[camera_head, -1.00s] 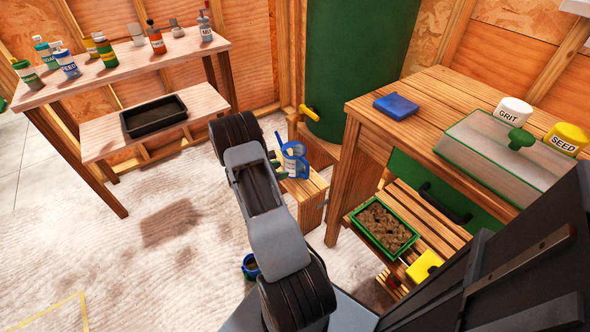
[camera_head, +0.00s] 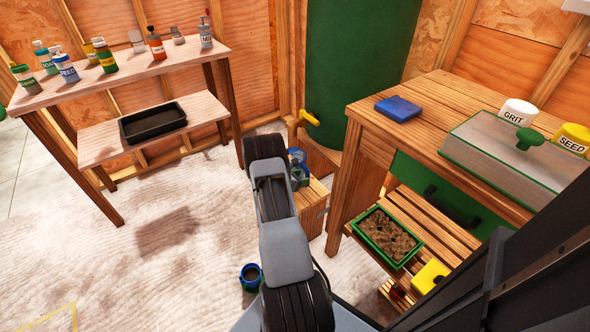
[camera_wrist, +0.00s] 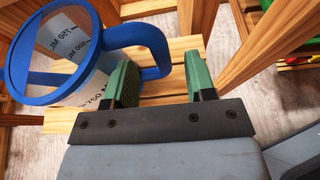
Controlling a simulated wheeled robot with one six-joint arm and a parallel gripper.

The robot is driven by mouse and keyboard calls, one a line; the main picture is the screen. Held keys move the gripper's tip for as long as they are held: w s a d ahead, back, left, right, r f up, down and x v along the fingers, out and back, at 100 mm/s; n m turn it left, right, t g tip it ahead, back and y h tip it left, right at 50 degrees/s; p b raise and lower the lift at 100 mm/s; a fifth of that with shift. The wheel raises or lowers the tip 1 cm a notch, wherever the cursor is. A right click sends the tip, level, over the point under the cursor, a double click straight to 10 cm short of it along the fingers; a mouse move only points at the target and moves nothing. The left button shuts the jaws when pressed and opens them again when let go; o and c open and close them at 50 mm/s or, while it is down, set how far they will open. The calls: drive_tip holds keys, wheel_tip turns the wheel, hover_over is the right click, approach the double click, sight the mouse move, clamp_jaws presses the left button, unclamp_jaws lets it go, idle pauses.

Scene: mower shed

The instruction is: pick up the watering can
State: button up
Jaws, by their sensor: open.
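The watering can (camera_wrist: 72,50) is a clear jug with a blue rim, blue base, blue handle and measure marks. It stands on a low wooden stand (camera_wrist: 160,112) at the left of the wrist view. In the head view my arm hides most of the can (camera_head: 297,156). My gripper (camera_wrist: 162,68) is open, with green finger pads. The can's handle loop reaches into the gap between the fingers, and the left finger overlaps the loop in the picture. I cannot tell whether either finger touches it.
A green barrel with a yellow tap (camera_head: 309,117) stands behind the stand. A wooden bench (camera_head: 440,100) is close on the right, with a soil tray (camera_head: 367,249) on its lower shelf. A small blue pot (camera_head: 251,276) sits on the floor. Floor on the left is clear.

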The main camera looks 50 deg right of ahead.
sight(308, 176)
drive_tip(key=b+x, duration=0.1)
drive_tip(key=x, duration=0.2)
drive_tip(key=shift+s+d+f, duration=0.1)
drive_tip(key=shift+d+f, duration=0.15)
drive_tip(key=shift+f, duration=0.1)
drive_tip(key=shift+s+d, duration=0.1)
drive_tip(key=shift+d, duration=0.25)
drive_tip(key=shift+c, duration=0.2)
clamp_jaws()
